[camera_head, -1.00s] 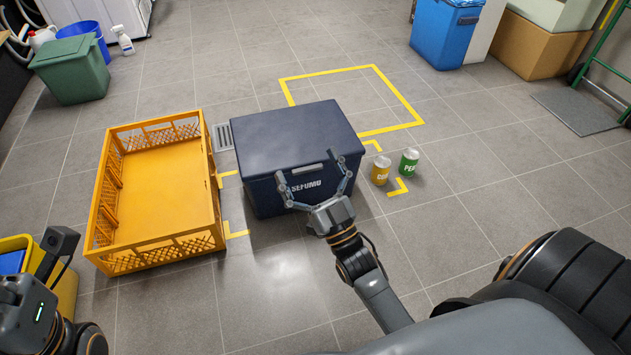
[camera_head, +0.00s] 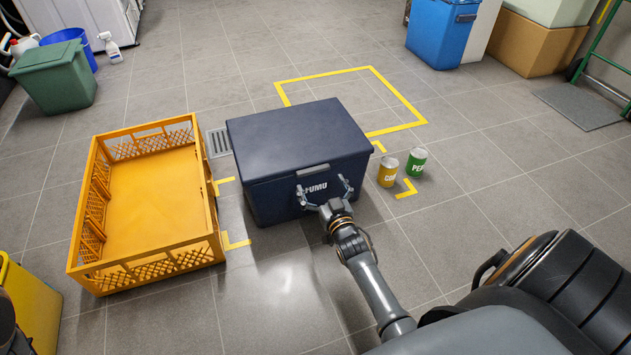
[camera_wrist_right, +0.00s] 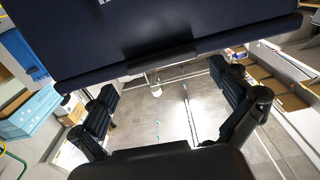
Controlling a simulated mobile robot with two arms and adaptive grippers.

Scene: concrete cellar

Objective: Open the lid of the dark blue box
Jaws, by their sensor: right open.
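The dark blue box (camera_head: 275,195) stands on the floor in the middle of the head view, its lid (camera_head: 295,135) down flat. My left gripper is out of view.
A yellow crate (camera_head: 215,240) stands close to the box's left. Two cans, yellow (camera_head: 387,173) and green (camera_head: 416,163), stand at its right by yellow floor tape. The taped square (camera_head: 425,121) behind the box is partly covered by it; the floor in front is clear.

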